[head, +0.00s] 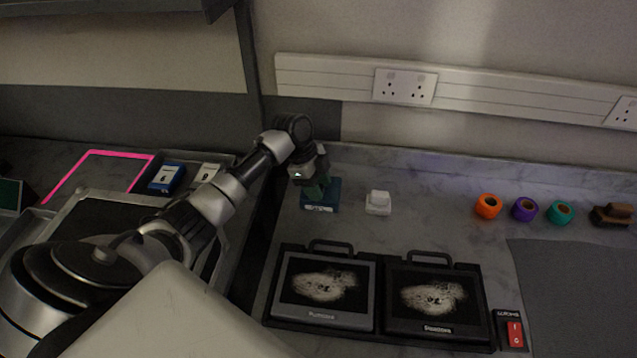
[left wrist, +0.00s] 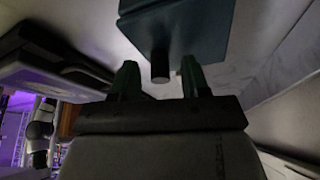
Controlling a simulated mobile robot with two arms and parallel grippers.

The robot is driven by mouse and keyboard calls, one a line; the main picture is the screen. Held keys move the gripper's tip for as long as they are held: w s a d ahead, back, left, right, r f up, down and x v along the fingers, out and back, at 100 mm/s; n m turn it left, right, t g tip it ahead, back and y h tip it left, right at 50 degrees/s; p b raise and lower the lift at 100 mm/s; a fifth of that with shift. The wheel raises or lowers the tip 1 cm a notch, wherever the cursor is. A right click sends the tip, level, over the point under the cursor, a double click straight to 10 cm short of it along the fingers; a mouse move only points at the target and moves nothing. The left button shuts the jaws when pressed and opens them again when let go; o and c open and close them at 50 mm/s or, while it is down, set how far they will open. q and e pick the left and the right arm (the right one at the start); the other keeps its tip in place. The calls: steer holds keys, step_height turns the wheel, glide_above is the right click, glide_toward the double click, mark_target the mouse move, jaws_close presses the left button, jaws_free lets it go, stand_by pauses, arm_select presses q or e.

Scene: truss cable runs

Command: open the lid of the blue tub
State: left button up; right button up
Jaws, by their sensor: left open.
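The blue tub (head: 320,200), a small dark blue-teal box with a pale label on its front, stands on the worktop left of centre. My left gripper (head: 314,188) is right over it and hides part of its top. In the left wrist view the tub (left wrist: 200,28) fills the upper middle, and a short dark knob (left wrist: 160,66) sticks out from it. The two fingers of my left gripper (left wrist: 160,80) are open, one on each side of the knob's end, with visible gaps. The lid looks shut, though its edge is hard to make out. My right gripper is not in view.
A white block (head: 378,202) stands close right of the tub. Two black-framed display cases (head: 325,290) lie in front. Orange (head: 488,206), purple and teal rolls sit at the right. A blue box (head: 166,178) is at the left. Behind is a wall with sockets (head: 405,87).

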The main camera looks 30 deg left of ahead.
arm_select(q)
steer(key=shift+c, duration=0.3)
jaws_close()
steer(key=shift+w, duration=0.1)
